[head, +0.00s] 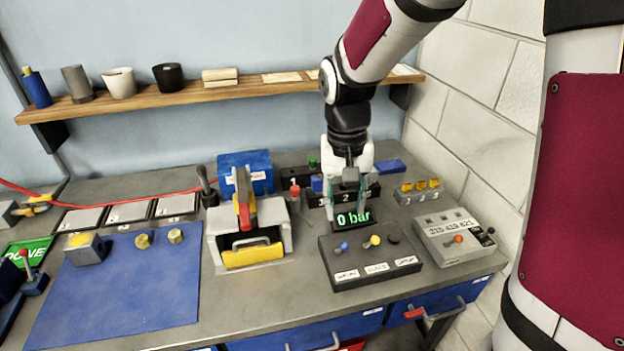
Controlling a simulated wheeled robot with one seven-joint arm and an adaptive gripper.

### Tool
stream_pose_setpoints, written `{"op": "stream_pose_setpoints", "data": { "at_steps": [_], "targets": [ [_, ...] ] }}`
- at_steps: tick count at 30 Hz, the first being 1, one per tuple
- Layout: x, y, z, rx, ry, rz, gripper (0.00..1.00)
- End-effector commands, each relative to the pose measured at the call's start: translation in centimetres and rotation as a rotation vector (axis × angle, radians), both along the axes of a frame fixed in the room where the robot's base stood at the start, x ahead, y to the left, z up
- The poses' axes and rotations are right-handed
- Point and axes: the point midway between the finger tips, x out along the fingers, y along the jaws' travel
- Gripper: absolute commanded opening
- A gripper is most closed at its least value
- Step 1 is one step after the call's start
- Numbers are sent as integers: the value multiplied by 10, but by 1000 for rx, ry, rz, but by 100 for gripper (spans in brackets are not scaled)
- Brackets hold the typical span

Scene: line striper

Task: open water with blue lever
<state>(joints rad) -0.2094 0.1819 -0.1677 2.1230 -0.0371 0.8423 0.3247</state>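The blue lever (343,246) is the left one of a row on a dark control box (371,264), with a white label in front of it. A yellow lever (375,240) and a black knob (393,239) stand to its right. A display (353,218) at the back of the box reads "0 bar" in green. My gripper (347,203) points down just behind the levers, near the display and apart from the blue lever. Its fingers look spread, with nothing seen between them; the tips are partly hard to make out.
A grey box with a yellow flap (252,254) stands left of the control box. A light grey panel with dials (458,238) stands to its right. Numbered dark blocks lie behind my gripper. A blue mat (130,290) lies at left; a wooden shelf (210,92) runs above.

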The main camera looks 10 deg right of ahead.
Motion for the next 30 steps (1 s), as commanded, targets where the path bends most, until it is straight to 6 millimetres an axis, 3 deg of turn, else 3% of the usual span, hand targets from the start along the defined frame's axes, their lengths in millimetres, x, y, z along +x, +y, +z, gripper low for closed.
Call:
{"op": "stream_pose_setpoints", "data": {
  "at_steps": [8, 24, 30],
  "targets": [
    [2, -1, -18, -11, 21, -11, 38],
    [-1, -7, -115, -10, 23, -12, 38],
    [0, -9, -138, -10, 20, -11, 38]
  ]
}}
